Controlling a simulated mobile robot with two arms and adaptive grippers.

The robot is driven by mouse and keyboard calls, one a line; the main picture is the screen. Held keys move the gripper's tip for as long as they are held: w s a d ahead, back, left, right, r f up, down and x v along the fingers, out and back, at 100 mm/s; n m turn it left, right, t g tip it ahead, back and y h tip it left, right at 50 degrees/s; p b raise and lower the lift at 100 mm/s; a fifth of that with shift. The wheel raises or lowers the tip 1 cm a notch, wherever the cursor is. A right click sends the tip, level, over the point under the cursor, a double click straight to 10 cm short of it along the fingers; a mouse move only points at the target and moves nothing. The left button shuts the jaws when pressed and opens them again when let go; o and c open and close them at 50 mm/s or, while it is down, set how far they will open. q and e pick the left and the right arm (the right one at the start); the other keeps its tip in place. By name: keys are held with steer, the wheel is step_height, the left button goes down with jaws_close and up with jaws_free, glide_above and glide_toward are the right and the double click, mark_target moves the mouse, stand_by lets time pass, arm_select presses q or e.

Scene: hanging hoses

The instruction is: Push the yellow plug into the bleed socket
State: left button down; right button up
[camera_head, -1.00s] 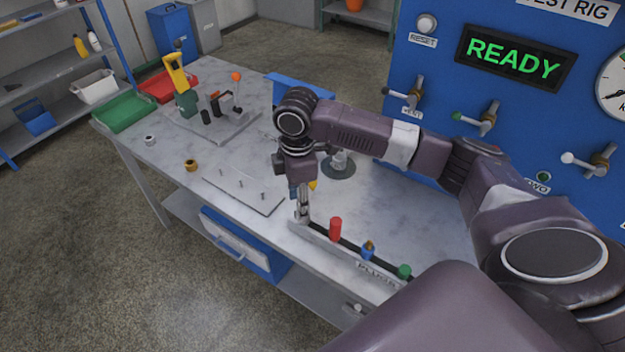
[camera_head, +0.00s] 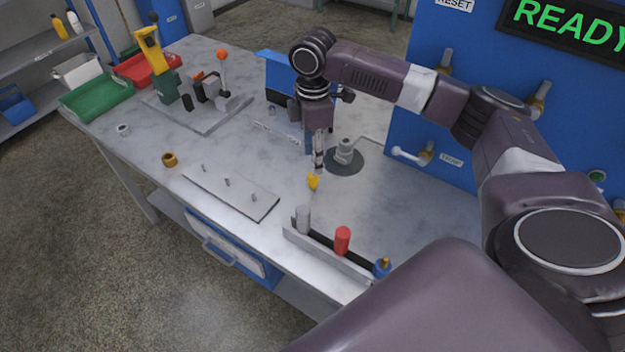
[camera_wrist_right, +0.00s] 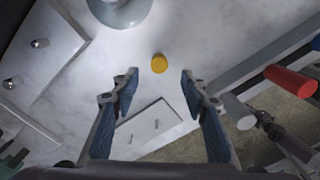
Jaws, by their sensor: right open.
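The yellow plug (camera_head: 313,183) stands on the bare tabletop behind the plug rack. It also shows in the right wrist view (camera_wrist_right: 159,63), where only its round top is clear. My right gripper (camera_head: 318,168) hangs pointing down over the table close to the yellow plug. In the right wrist view the right gripper (camera_wrist_right: 160,78) is open, its two blue-padded fingers apart with nothing between them, and the plug lies just beyond the fingertips, centred in the gap. I cannot make out which opening is the bleed socket. My left gripper is not in view.
A plug rack (camera_head: 328,262) at the front edge holds a grey plug (camera_head: 302,218), a red plug (camera_head: 343,240) and a blue plug (camera_head: 382,268). A pegged plate (camera_head: 230,192) lies to the left. A round-based fitting (camera_head: 344,158) stands close behind the gripper.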

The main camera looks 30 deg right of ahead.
mark_target(313, 177)
steer(key=shift+w+d+f, duration=0.2)
steer(key=shift+w+f, duration=0.05)
steer(key=shift+f, duration=0.3)
steer(key=shift+w+f, duration=0.1)
steer(key=shift+f, duration=0.2)
steer(key=shift+s+a+f, duration=0.1)
steer(key=shift+s+f, duration=0.15)
steer(key=shift+f, duration=0.45)
step_height(313, 177, down, 5)
steer(key=shift+a+f+p, duration=0.1)
steer(key=shift+p, duration=0.75)
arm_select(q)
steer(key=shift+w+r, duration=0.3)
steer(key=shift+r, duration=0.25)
arm_select(e)
steer(key=shift+c, duration=0.5)
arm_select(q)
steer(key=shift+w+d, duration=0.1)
arm_select(e)
steer(key=c, duration=1)
